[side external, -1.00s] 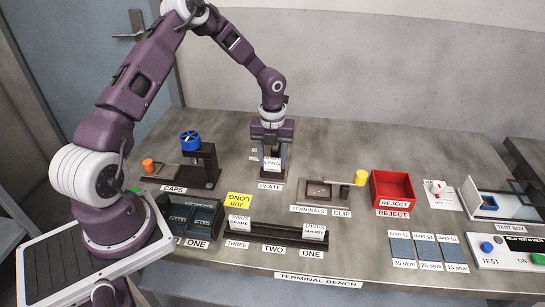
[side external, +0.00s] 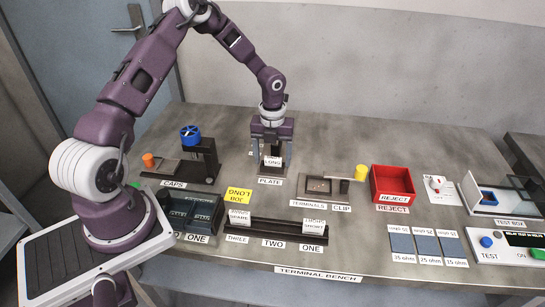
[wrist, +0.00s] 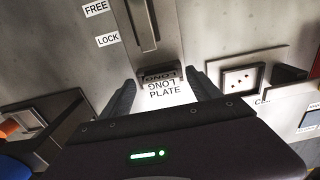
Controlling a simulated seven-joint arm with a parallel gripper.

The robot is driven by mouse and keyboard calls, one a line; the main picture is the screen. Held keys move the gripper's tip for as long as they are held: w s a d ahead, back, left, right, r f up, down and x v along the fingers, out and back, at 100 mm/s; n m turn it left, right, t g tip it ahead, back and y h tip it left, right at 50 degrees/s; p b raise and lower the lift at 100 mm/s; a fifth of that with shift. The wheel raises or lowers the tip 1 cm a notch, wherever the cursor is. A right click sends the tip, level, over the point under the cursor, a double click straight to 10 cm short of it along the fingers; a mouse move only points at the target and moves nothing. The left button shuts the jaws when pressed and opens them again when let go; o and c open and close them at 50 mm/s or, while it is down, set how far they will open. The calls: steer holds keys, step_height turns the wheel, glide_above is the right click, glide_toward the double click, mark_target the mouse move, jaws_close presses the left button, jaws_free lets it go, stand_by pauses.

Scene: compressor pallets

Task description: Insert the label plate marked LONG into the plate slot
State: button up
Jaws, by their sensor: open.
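The LONG label plate (side external: 272,162) stands in the dark plate slot fixture (side external: 271,173) behind the PLATE sign. In the wrist view the LONG plate (wrist: 160,76) shows between my fingers, with its lettering upside down. How deep it sits in the slot cannot be told. My gripper (side external: 273,158) points down over the fixture, its fingers apart on either side of the plate. The wrist view shows my gripper (wrist: 163,93) open, with a gap to the plate on both sides.
A rack (side external: 270,228) in front has white plates at THREE and ONE; its TWO place is empty. A yellow job card (side external: 238,195) reads LONG. The caps stand (side external: 208,160) is left, the terminals fixture (side external: 322,188) right, then the red reject bin (side external: 392,184).

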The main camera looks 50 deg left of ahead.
mark_target(272, 157)
step_height(272, 157, up, 7)
steer(key=shift+f, duration=0.1)
stand_by(0.3)
steer(key=s+d+r+n+t+y, duration=0.1)
steer(key=s+d+r+n, duration=0.4)
steer(key=r, duration=0.4)
steer(key=s+d+r+n+t+y, duration=0.1)
steer(key=s+d+r+n, duration=0.2)
steer(key=s+r+n, duration=0.45)
steer(key=s+d+r+n+t+h, duration=0.1)
steer(key=s+d+r+n, duration=0.2)
steer(key=s+n, duration=0.4)
steer(key=s+d+r+n+t+h, duration=0.1)
steer(key=s+d+r+n+t, duration=0.1)
steer(key=s+n, duration=0.5)
steer(key=shift+d+r+t, duration=0.3)
steer(key=shift+d+r, duration=0.45)
steer(key=shift+d, duration=0.05)
steer(key=shift+n, duration=0.25)
